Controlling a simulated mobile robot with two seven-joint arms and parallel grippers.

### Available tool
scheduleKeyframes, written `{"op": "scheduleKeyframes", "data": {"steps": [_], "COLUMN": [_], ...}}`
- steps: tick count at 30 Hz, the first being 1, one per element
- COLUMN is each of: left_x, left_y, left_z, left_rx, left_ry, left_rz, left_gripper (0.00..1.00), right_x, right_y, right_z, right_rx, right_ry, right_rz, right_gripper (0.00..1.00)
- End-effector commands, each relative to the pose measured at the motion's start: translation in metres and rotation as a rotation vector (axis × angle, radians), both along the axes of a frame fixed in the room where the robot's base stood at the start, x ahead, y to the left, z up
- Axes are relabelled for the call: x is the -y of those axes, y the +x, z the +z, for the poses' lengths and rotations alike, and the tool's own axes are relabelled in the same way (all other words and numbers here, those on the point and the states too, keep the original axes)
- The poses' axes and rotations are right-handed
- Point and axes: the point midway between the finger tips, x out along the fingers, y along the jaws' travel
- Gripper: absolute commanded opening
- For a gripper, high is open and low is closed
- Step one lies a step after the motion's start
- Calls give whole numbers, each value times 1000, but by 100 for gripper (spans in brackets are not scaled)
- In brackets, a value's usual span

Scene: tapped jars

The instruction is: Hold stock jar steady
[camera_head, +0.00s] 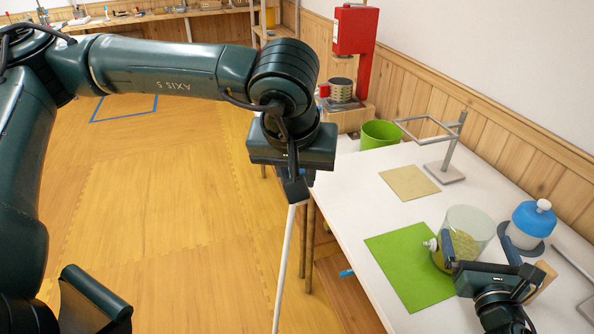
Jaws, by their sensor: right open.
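A clear glass jar (470,225) with yellowish contents in its lower part and a pale tap on its left stands upright at the right edge of the green mat (405,262). I take it for the stock jar. My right gripper (480,248) is open at the jar's near side. One finger overlaps the jar's left part, the other is right of it; contact cannot be told. The gripper hides the jar's lower near side. My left gripper (294,188) points down off the table's left edge. A thin white rod (285,262) runs down from its fingertips; grip unclear.
A blue-and-white bottle (530,222) stands in a dark ring close right of the jar. Behind are a beige mat (410,182), a metal stand with a frame (445,172), a green bucket (380,133) and a red press (355,32). White tabletop (350,205) is clear left of the beige mat.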

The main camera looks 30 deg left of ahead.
Motion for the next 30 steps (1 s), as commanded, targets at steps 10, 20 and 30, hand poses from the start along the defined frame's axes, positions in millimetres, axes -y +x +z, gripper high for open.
{"op": "scheduleKeyframes", "data": {"steps": [10,20,30], "left_x": [0,0,0], "left_y": [0,0,0], "left_z": [-12,-15,-14], "left_rx": [0,0,0], "left_ry": [0,0,0], "left_rz": [0,0,0], "left_gripper": [0,0,0], "right_x": [-13,-16,-16], "right_y": [45,56,56], "right_z": [-1,0,0], "right_rx": [1,0,0], "right_ry": [1,-1,0], "right_rz": [0,1,0], "right_gripper": [100,100,87]}}
